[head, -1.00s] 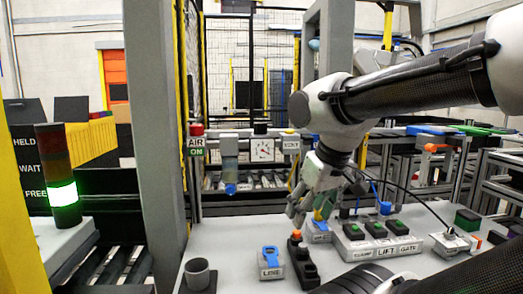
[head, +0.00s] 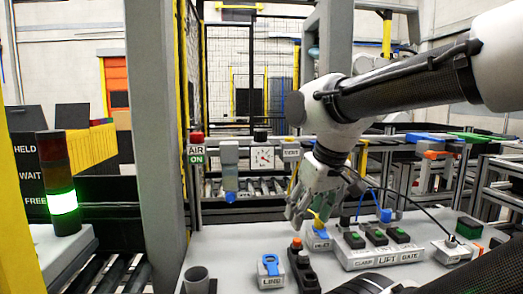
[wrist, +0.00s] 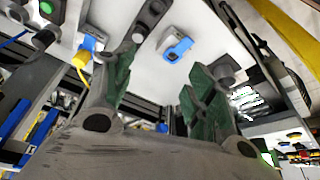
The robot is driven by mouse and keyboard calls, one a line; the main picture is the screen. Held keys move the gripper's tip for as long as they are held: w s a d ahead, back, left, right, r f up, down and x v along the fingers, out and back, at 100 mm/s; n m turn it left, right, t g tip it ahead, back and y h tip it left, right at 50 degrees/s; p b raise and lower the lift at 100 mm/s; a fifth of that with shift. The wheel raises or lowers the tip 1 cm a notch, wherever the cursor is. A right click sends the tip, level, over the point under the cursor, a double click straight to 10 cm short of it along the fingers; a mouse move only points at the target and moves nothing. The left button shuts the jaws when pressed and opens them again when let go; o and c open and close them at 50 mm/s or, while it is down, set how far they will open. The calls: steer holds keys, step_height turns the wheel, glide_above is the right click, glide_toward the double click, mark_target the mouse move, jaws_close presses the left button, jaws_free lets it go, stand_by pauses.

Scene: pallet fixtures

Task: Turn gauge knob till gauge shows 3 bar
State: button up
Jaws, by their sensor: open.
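The gauge (head: 262,157) is a white square dial with a red needle, mounted on the rail at the back in the head view. A dark knob (head: 261,135) sits on top of it. The needle's reading is too small to tell. My gripper (head: 299,212) hangs in front and to the right of the gauge, over the table, apart from the knob. In the wrist view my gripper (wrist: 160,95) is open, with green finger pads and nothing between them. The gauge cannot be made out in the wrist view.
A blue-handled box (head: 270,268), a button post (head: 301,262) and the CLAMP, LIFT, GATE box (head: 375,250) stand on the table. A filter unit (head: 230,165) and red AIR knob (head: 197,138) are left of the gauge. A grey post (head: 152,140) stands further left.

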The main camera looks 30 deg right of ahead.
steer(key=w+d+r+m+g, duration=0.15)
steer(key=w+r+m, duration=0.35)
steer(key=w+r, duration=0.95)
step_height(320, 180, up, 7)
steer(key=m+g, duration=0.3)
steer(key=m, duration=0.1)
glide_above(260, 131)
steer(key=shift+w+d, duration=0.3)
steer(key=shift+w, duration=0.1)
step_height(260, 131, down, 8)
steer(key=shift+w+r, duration=0.1)
steer(key=shift+r, duration=0.15)
steer(key=shift+c, duration=0.3)
steer(key=c, duration=1)
